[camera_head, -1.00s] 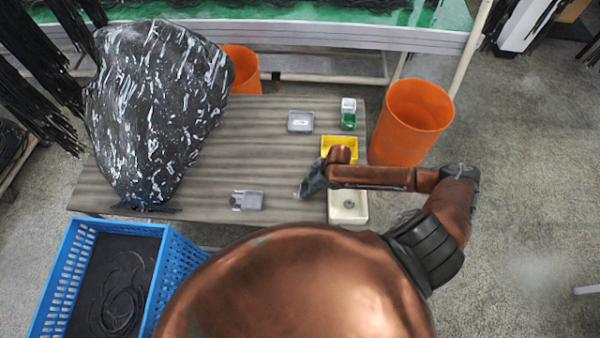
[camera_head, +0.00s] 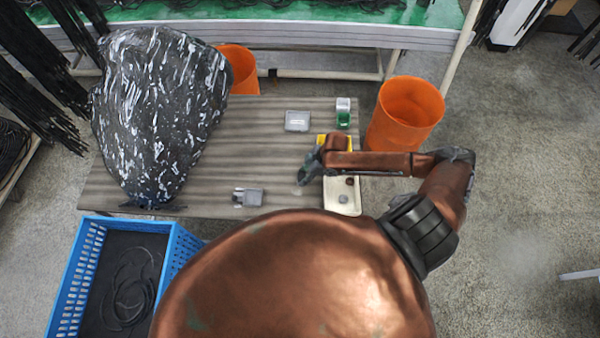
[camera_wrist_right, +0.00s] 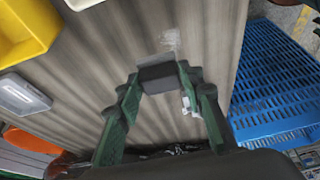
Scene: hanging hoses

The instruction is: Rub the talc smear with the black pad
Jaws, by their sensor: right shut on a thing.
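My right gripper (camera_head: 309,168) reaches over the striped wooden table in the head view. In the right wrist view, its green fingers (camera_wrist_right: 159,80) are shut on the black pad (camera_wrist_right: 158,76), a small dark block with a lighter grey edge. The talc smear (camera_wrist_right: 171,39) is a faint whitish patch on the table, just beyond the pad in the right wrist view. I cannot tell whether the pad touches the table. In the head view the pad is too small to make out clearly. My left gripper is not in view.
A grey box (camera_head: 249,197) sits left of the gripper. A cream tray (camera_head: 331,203) with small round items and a partly hidden yellow bin (camera_head: 321,138) are at the right. An orange bin (camera_head: 405,115) stands beyond the right edge.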

